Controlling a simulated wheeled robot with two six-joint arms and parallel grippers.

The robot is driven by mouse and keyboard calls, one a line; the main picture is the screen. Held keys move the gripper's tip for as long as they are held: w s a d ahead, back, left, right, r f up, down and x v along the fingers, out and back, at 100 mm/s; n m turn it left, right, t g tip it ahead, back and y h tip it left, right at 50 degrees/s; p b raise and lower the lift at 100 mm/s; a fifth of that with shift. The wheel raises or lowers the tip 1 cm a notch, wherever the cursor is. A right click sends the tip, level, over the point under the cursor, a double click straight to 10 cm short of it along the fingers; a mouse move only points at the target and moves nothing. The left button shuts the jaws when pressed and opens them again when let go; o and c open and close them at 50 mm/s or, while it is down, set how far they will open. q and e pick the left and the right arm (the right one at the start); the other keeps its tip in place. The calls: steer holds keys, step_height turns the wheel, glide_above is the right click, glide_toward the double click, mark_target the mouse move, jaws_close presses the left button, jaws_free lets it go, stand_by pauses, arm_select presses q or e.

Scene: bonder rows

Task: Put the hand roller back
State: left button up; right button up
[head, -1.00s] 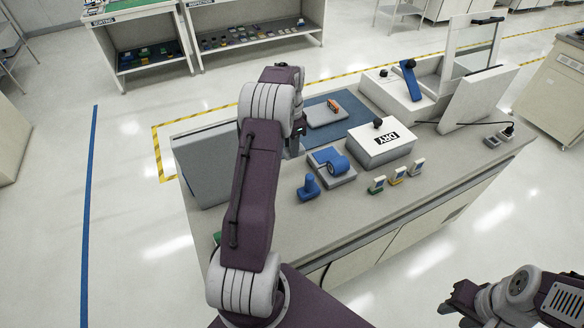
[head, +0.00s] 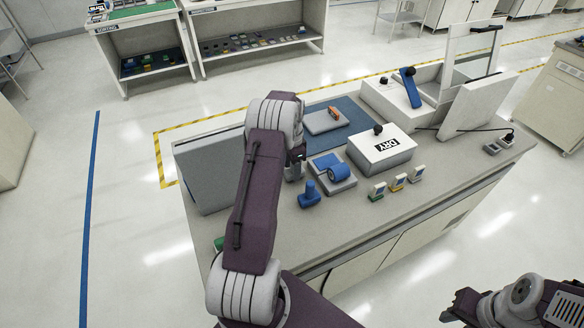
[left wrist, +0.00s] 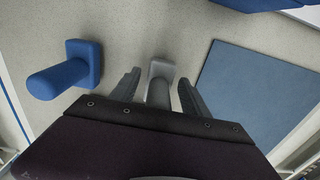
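In the head view my left gripper (head: 295,161) is low over the bench top, by a short grey upright piece (head: 293,173) with a square base. In the left wrist view the open fingers (left wrist: 158,95) stand on either side of this grey piece (left wrist: 160,72), with a gap at each side.
A white box marked DRY (head: 382,153) and several small coloured-base pieces (head: 397,184) stand to the right. A blue mat (head: 350,108) with a grey plate (head: 320,124) lies behind. A grey panel (head: 210,172) stands at left.

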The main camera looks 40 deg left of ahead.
arm_select(q)
step_height(320, 180, up, 12)
steer(key=shift+r, duration=0.15)
steer(key=s+d+f+n, duration=0.1)
steer(key=s+d, duration=0.1)
steer(key=d, duration=0.5)
steer(key=s+d+n, duration=0.1)
steer(key=s+d, duration=0.2)
steer(key=d, duration=0.4)
steer(key=s+d+f+n, duration=0.1)
steer(key=s+d, duration=0.3)
steer(key=s, duration=0.3)
steer(key=s+d+f+n+t, duration=0.1)
steer(key=s+d+f+n, duration=0.1)
steer(key=s+d, duration=0.3)
steer(key=shift+s+f+n, duration=0.25)
steer(key=shift+s+n, duration=0.05)
steer(key=shift+s, duration=0.7)
